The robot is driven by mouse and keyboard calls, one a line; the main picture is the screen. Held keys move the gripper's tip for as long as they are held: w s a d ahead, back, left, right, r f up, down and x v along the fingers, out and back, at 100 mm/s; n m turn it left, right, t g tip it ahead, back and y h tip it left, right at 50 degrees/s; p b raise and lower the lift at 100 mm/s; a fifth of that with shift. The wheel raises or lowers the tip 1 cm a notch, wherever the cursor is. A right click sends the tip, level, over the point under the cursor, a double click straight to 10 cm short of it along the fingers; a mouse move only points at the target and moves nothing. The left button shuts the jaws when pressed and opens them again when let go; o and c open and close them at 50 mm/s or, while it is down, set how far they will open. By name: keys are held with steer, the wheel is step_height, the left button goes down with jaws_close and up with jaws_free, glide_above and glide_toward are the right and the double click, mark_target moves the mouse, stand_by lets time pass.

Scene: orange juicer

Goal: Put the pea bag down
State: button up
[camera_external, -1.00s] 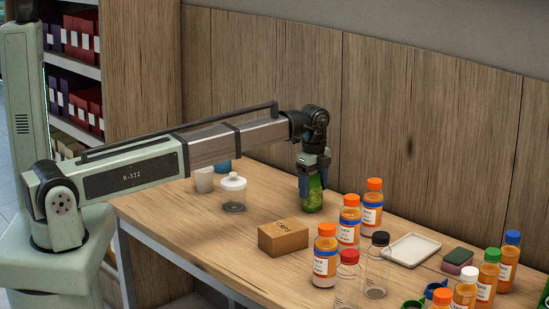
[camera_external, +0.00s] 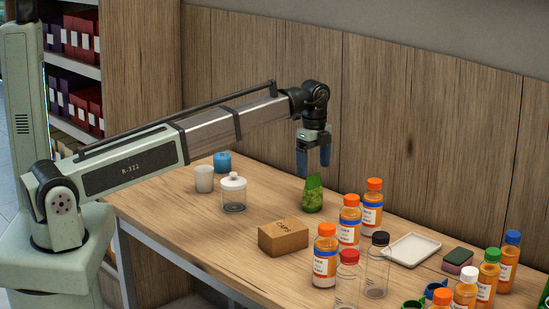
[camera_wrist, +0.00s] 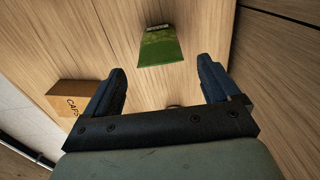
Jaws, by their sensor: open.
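The green pea bag (camera_external: 313,194) stands upright on the wooden table, near the back wall. It also shows in the wrist view (camera_wrist: 159,47), beyond my fingertips and near the top of the picture. My gripper (camera_external: 314,168) is open and empty, a little above the bag and apart from it. In the wrist view my gripper (camera_wrist: 160,80) has its two blue fingers spread wide with nothing between them.
Bare table lies left of the bag.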

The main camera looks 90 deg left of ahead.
steer(key=shift+r, duration=2.6)
